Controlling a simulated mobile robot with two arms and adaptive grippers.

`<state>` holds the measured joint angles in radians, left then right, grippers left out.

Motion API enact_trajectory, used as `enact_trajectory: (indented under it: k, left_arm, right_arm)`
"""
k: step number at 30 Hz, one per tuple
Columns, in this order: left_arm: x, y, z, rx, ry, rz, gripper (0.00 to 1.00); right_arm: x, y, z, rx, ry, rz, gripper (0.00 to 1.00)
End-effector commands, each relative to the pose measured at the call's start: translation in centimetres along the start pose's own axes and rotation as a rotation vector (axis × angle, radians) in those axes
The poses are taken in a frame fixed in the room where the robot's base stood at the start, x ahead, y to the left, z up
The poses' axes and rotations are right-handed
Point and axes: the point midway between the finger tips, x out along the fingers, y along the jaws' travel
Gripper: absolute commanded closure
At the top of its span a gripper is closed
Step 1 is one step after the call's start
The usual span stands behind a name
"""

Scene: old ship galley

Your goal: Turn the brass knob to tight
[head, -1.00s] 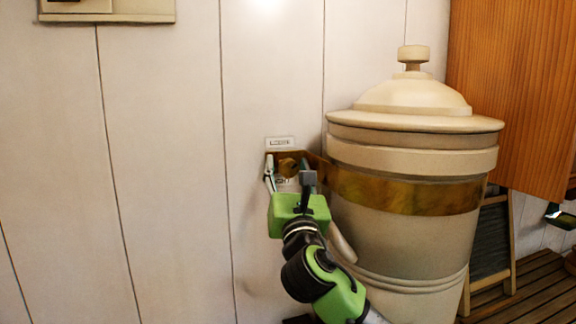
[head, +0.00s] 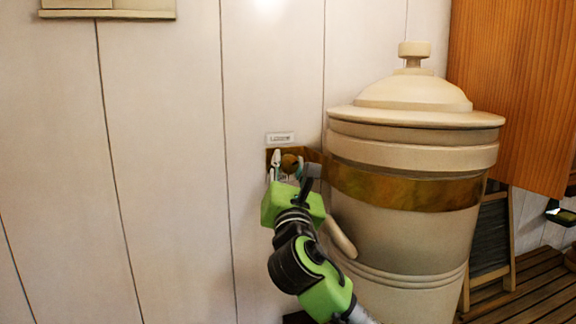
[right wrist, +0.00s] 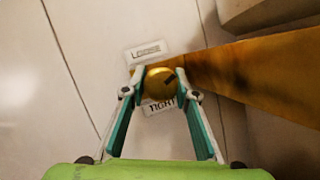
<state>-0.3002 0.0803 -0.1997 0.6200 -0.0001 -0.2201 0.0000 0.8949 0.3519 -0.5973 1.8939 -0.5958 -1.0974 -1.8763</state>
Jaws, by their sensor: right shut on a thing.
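The round brass knob (head: 290,162) sits on a brass strap against the white wall, left of the big cream urn. In the right wrist view the knob (right wrist: 158,84) is between my fingertips and carries a dark mark on its right side. A label reading "LOOSE" (right wrist: 146,52) is above it, and a label reading "TIGHT" (right wrist: 160,106) is below, partly hidden by a finger. My right gripper (head: 292,168) is shut on the knob; it also shows in the right wrist view (right wrist: 156,86). My left gripper is not in view.
The lidded cream urn (head: 410,240) stands close to the right of my right gripper, with the brass strap (head: 400,190) around it. An orange wooden panel (head: 510,80) is at the upper right.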

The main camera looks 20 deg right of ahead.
Motion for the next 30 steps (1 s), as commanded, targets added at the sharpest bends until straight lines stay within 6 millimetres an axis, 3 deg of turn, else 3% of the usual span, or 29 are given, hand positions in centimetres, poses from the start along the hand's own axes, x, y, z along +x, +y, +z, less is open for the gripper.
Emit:
enact_trajectory:
  k: [30]
  left_arm:
    - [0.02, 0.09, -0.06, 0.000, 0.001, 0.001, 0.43]
  right_arm:
    - [-0.02, 0.19, -0.07, 0.876, 0.135, -0.385, 0.94]
